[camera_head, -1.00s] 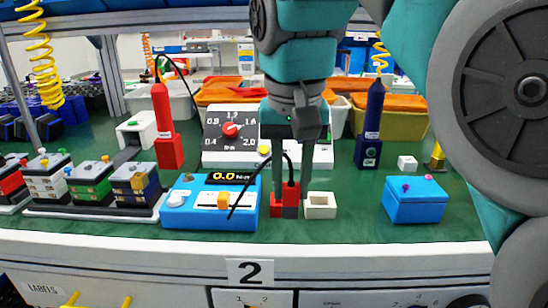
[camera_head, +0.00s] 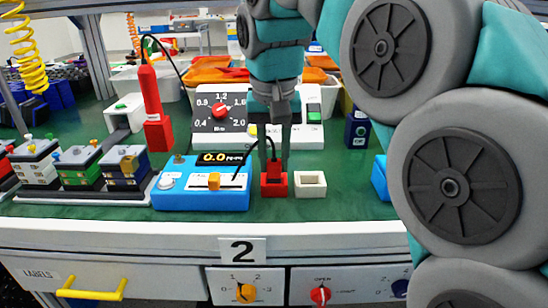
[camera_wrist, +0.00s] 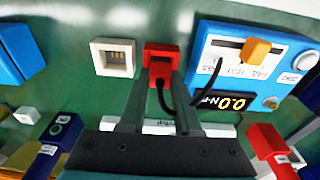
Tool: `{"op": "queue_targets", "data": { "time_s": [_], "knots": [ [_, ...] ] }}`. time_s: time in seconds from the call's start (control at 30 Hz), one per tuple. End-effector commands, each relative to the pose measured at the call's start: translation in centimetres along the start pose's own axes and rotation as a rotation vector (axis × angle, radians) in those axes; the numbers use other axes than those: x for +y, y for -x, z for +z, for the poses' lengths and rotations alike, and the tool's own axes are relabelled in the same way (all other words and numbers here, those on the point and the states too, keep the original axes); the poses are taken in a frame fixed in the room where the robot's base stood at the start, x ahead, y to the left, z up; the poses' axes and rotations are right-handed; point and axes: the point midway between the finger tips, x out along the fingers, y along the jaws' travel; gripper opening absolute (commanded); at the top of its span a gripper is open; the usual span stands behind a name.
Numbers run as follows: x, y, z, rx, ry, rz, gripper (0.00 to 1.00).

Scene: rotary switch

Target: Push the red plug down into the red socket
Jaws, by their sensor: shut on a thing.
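The red socket (camera_head: 274,191) sits on the green bench, left of a white socket. It also shows in the wrist view (camera_wrist: 162,49). The red plug (camera_head: 273,167) is upright at the top of the red socket, with a black cord from it. In the wrist view the plug (camera_wrist: 160,70) lies within the socket's outline; how deep it sits I cannot tell. My gripper (camera_head: 274,165) points down over the socket, its two fingers on either side of the plug and shut on it. The fingers also show in the wrist view (camera_wrist: 159,90).
The white socket (camera_head: 310,184) stands just right. A blue box with a slider and display (camera_head: 203,186) stands close on the left. A white dial meter (camera_head: 221,110) is behind. A blue block (camera_head: 380,178) is at right, partly behind my arm.

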Motion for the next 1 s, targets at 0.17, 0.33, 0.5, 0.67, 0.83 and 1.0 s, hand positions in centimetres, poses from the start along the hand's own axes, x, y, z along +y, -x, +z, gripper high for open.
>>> {"op": "queue_targets", "data": {
  "time_s": [0.17, 0.33, 0.5, 0.67, 0.83, 1.0],
  "knots": [
    [-0.01, -0.27, 0.01, 0.002, 0.0, -0.001, 0.0],
    [0.01, -0.39, 0.04, 0.002, 0.0, -0.001, 0.0],
    [0.0, -0.57, 0.06, 0.002, 0.0, -0.001, 0.4],
    [0.0, -0.55, 0.06, 0.002, 0.0, -0.001, 0.58],
    [0.0, -0.54, 0.06, 0.002, 0.0, -0.001, 0.61],
    [-0.01, -0.3, 0.03, 0.002, 0.0, -0.001, 0.61]
  ]
}}
